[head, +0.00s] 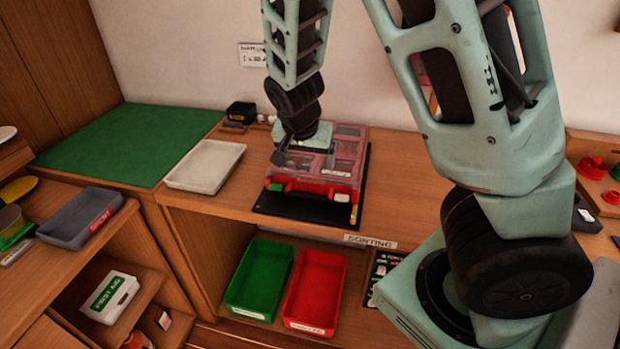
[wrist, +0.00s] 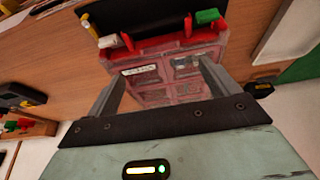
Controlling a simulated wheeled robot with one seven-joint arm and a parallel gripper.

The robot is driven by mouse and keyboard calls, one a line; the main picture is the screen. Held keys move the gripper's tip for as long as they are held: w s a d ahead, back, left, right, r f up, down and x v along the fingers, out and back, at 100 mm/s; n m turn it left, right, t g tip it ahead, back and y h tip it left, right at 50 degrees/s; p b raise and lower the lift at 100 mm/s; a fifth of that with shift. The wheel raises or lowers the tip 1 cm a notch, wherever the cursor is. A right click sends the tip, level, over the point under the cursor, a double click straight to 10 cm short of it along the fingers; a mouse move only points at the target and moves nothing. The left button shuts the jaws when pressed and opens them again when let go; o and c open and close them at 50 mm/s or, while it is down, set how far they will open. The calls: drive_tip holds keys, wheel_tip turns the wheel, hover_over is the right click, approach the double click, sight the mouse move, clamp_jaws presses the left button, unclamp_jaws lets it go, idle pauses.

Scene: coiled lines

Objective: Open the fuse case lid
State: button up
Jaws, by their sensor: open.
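The fuse case (head: 312,187) is red with a clear lid (head: 345,150) that lies flat over labelled compartments. It sits on a black mat (head: 290,207) on the wooden bench. A green latch (head: 275,185) and a white latch (head: 342,197) are on its front edge. In the wrist view the case (wrist: 150,45) shows upside down, with the green latch (wrist: 207,16) and the white latch (wrist: 107,41) at the top. My gripper (head: 304,160) is over the case, its fingers apart and nothing between them; it also shows in the wrist view (wrist: 160,88). Whether a fingertip touches the lid is unclear.
A white tray (head: 205,166) stands left of the case, beside a green mat (head: 125,143). A small black box (head: 240,112) is behind. Green (head: 259,278) and red (head: 315,288) bins sit on the shelf below. Bare bench lies right of the case.

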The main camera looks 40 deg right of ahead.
sight(311, 178)
drive_tip(key=x, duration=0.7)
drive_tip(key=shift+d+f, duration=0.1)
drive_tip(key=shift+f, duration=0.25)
